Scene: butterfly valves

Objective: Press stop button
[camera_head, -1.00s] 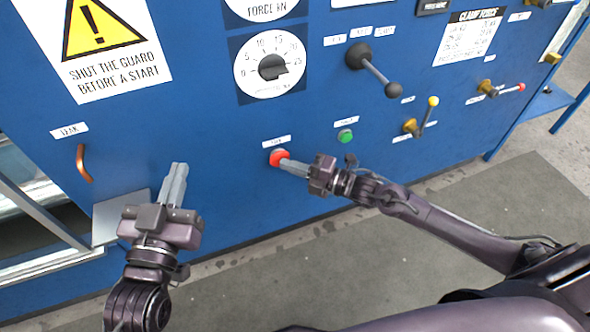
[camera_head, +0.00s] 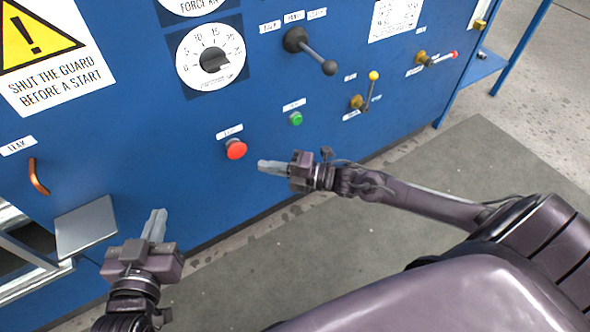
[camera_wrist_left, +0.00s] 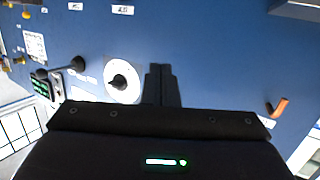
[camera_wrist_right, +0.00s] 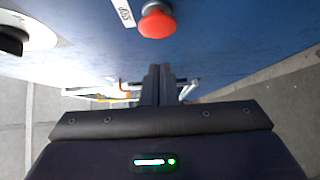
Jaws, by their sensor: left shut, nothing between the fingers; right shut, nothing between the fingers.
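The red stop button (camera_head: 236,149) sits on the blue panel below a small white label. It also shows in the right wrist view (camera_wrist_right: 157,21), beside a label reading STOP. My right gripper (camera_head: 262,166) is shut and empty, a little right of and below the button in the head view, apart from it. In the right wrist view its fingers (camera_wrist_right: 158,80) show below the button with a gap between. My left gripper (camera_head: 155,222) is shut and empty, low at the left in front of the panel. Its fingers (camera_wrist_left: 161,82) also show in the left wrist view.
A green button (camera_head: 296,118) is up and right of the red one. A black-knobbed lever (camera_head: 318,56), a yellow-tipped valve handle (camera_head: 370,90) and a dial (camera_head: 212,57) stand above. A grey plate (camera_head: 85,226) and copper handle (camera_head: 37,176) are at left.

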